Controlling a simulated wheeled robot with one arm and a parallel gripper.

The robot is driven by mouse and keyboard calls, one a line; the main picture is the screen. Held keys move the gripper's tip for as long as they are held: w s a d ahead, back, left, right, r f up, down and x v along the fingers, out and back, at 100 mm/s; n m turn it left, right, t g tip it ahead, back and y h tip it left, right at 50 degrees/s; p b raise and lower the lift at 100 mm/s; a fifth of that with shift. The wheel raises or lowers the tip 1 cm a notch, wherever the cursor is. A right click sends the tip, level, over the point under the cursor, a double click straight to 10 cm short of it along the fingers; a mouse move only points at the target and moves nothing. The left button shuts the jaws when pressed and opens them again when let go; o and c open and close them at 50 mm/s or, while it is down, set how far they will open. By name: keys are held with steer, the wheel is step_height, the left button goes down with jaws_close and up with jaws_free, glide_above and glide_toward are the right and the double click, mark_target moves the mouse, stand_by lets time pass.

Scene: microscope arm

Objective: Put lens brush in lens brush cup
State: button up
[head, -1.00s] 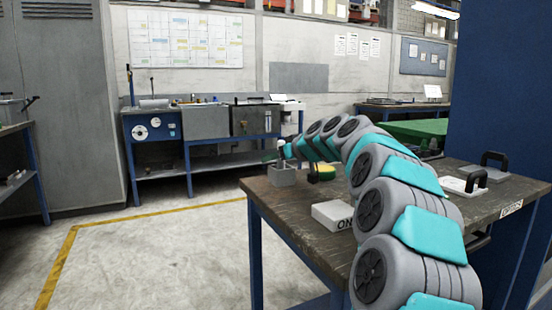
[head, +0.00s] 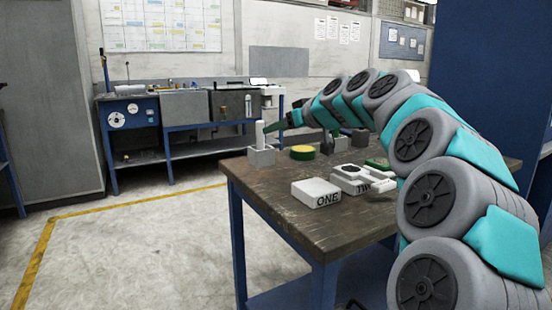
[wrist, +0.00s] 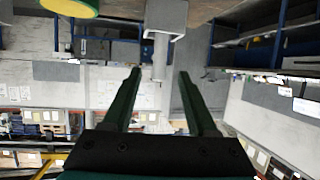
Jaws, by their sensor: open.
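A small grey block-shaped cup (head: 261,157) stands near the far left corner of the workbench (head: 290,225). The white lens brush (head: 259,135) stands upright in it, its upper part above the rim. In the wrist view the cup (wrist: 167,14) is at the top, upside down, and the brush (wrist: 160,58) points down from it toward the space between my fingers. My gripper (head: 272,128) is open, with green fingers, just right of the brush in the head view. In the wrist view my gripper (wrist: 160,73) has its fingers apart on either side of the brush's end.
A yellow-and-green round object (head: 303,152) sits right of the cup. A white block marked ONE (head: 316,193) lies nearer on the bench, with another white labelled block (head: 350,180) beside it. Grey blocks (head: 361,138) stand farther right. Bare bench top lies at the front left.

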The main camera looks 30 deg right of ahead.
steer(key=s+a+f+g+y, duration=0.1)
steer(key=s+a+f+g, duration=0.1)
steer(key=a+f, duration=0.35)
steer(key=s+a+f+g+y, duration=0.1)
steer(key=s+a+f+g, duration=0.15)
steer(key=a, duration=0.55)
steer(key=s+a+f+g, duration=0.4)
steer(key=s+a+f, duration=0.6)
steer(key=s+f, duration=0.2)
steer(key=s+f+g+h, duration=0.1)
steer(key=s+f+g, duration=0.1)
steer(key=s+f, duration=0.3)
steer(key=s+d+f+m+g+h, duration=0.1)
steer(key=s+f, duration=0.4)
steer(key=s, duration=0.8)
steer(key=s+f+m+g+h, duration=0.1)
steer(key=s+f+g+h, duration=0.1)
steer(key=s+f, duration=0.4)
steer(key=s+g, duration=0.1)
steer(key=s, duration=0.2)
steer(key=shift+d+g+h, duration=0.2)
steer(key=shift+g+h, duration=0.1)
steer(key=shift+g, duration=0.05)
steer(key=shift+s+r, duration=0.1)
